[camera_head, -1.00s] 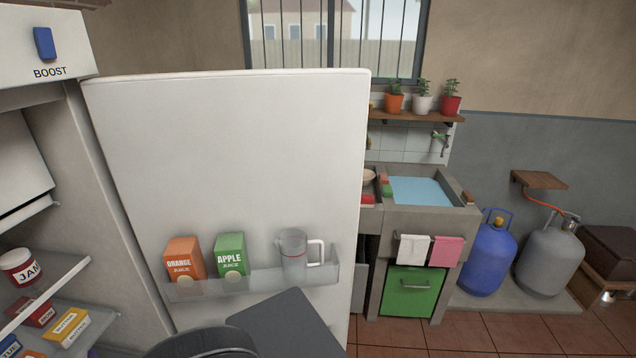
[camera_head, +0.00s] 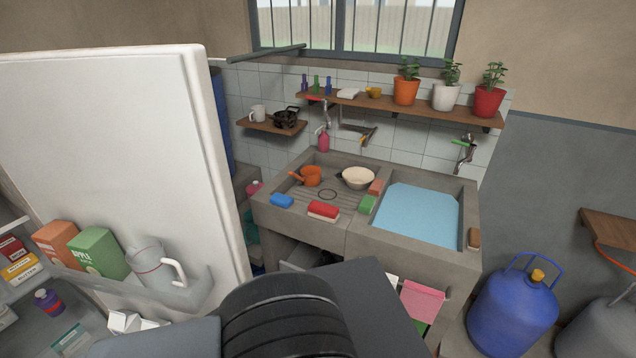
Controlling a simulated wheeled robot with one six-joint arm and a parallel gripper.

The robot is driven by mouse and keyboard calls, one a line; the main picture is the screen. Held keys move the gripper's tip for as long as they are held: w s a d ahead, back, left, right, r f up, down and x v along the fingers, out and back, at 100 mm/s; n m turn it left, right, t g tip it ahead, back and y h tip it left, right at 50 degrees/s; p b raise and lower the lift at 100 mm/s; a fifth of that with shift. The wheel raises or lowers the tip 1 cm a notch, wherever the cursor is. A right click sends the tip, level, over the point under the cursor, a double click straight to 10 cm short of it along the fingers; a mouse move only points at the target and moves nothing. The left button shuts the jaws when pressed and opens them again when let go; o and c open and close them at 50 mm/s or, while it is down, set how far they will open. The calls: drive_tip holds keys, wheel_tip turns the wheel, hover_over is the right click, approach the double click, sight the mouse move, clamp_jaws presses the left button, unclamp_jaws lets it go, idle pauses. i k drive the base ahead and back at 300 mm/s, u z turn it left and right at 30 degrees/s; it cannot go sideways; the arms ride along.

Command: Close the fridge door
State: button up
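The fridge door (camera_head: 115,140) is white and stands open at the left, its inner side facing me. Its clear shelf (camera_head: 190,292) holds an orange carton (camera_head: 58,240), a green apple juice carton (camera_head: 98,253) and a clear jug (camera_head: 150,268). Part of the fridge interior (camera_head: 50,325), with shelves of food, shows at the lower left. Dark parts of my arm fill the bottom middle, in front of the sink and right of the door. My gripper is not visible, so its state and any contact with the door are hidden.
A concrete sink counter (camera_head: 325,235) with bowls, sponges and a water basin (camera_head: 415,215) stands beyond the door. Potted plants line a shelf (camera_head: 450,115) above. A blue gas cylinder (camera_head: 512,308) stands on the right.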

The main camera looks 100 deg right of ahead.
sight(127, 141)
drive_tip(key=k, duration=0.95)
drive_tip(key=z, duration=1.95)
